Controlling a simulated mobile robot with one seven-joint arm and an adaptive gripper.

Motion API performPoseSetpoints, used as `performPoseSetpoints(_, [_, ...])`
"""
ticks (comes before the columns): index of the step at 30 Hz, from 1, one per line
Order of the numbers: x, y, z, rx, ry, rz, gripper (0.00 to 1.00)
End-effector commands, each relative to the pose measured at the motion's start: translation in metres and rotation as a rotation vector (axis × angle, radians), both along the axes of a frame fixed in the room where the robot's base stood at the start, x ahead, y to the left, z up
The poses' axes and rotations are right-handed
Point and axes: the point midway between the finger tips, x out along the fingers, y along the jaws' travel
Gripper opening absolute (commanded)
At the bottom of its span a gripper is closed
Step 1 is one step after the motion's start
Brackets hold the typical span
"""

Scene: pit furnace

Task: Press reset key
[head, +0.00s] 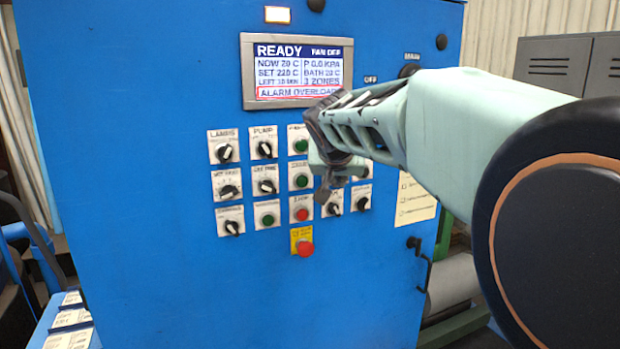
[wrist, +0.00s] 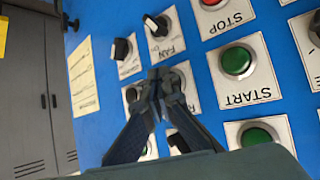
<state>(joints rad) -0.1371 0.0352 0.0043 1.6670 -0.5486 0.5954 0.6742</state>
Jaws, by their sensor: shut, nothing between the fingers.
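My gripper (head: 326,190) is shut and empty, in front of the right half of the control panel in the head view. In the wrist view its closed fingertips (wrist: 160,76) are in front of a label plate (wrist: 184,72) left of the green START button (wrist: 237,62). The fingers cover most of that plate and its control. I cannot read a reset label on any control, so I cannot tell which is the reset key. I cannot tell whether the fingertips touch the panel. The screen (head: 298,72) reads READY, with ALARM OVERLOAD boxed in red.
The blue cabinet (head: 150,270) carries several knobs and buttons close together. The red STOP button (head: 301,213) and a red button on a yellow plate (head: 305,248) are near my gripper. The FAN knob (wrist: 157,25) is close too. A grey locker (head: 570,65) stands at right.

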Motion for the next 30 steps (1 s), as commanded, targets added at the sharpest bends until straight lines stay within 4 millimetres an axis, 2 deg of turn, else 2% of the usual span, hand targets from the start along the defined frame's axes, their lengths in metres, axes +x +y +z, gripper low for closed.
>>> performPoseSetpoints(15, [0.002, 0.001, 0.0, 0.0, -0.001, 0.001, 0.0])
performPoseSetpoints(30, [-0.013, -0.004, 0.0, 0.0, 0.0, 0.0, 0.0])
